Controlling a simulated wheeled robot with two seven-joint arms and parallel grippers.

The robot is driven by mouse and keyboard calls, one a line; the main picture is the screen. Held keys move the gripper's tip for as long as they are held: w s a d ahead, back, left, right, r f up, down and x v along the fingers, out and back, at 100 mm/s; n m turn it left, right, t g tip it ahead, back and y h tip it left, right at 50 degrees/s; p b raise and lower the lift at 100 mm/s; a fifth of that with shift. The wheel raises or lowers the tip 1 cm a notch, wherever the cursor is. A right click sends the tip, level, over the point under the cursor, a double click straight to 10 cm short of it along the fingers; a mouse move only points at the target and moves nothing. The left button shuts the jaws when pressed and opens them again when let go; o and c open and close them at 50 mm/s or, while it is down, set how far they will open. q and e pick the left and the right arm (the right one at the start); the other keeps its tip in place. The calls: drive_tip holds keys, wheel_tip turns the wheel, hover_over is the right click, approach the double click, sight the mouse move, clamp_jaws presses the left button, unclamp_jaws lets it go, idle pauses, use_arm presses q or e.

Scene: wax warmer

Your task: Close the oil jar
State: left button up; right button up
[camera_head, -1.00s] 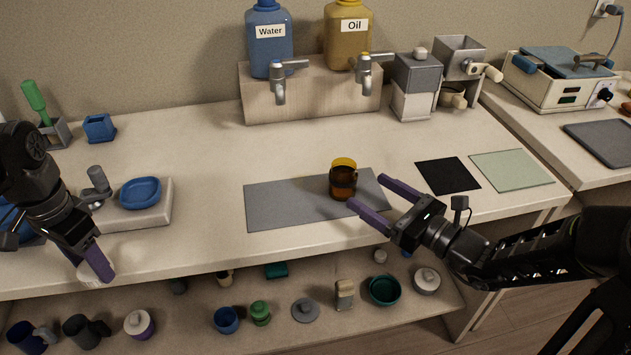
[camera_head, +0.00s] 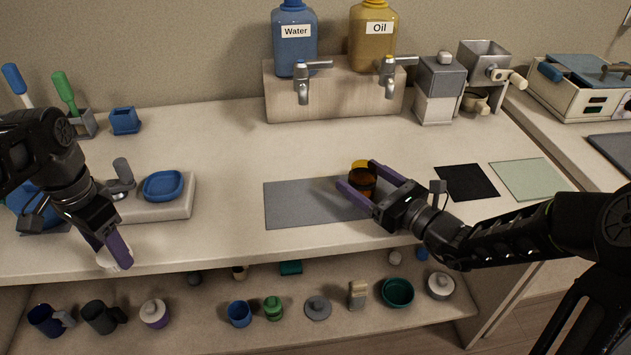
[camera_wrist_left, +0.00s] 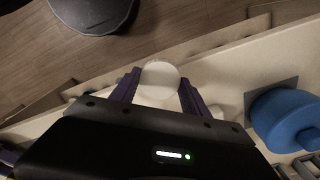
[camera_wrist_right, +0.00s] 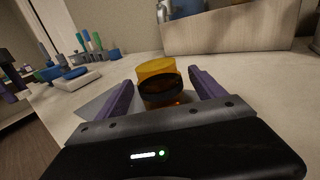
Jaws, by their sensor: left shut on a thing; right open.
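The amber oil jar (camera_head: 364,184) stands upright on the grey mat (camera_head: 300,205), with an amber rim and a dark band. In the right wrist view the jar (camera_wrist_right: 158,84) sits between the fingers of my right gripper (camera_wrist_right: 160,92). My right gripper (camera_head: 357,178) is open around the jar, one finger on each side. My left gripper (camera_head: 116,258) is shut on a white round lid-like piece (camera_wrist_left: 159,80) and holds it near the table's front edge at the left. The piece is partly hidden by the fingers in the head view.
An oil dispenser (camera_head: 373,38) and a water dispenser (camera_head: 294,42) stand on a block at the back. A blue dish (camera_head: 163,186) is on a pale base at the left. Black (camera_head: 466,182) and green (camera_head: 528,179) mats lie right. A lower shelf (camera_head: 190,335) holds several small jars.

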drive_tip(key=shift+x, duration=1.5)
drive_tip(key=shift+c, duration=0.6)
drive_tip(key=c, duration=1.5)
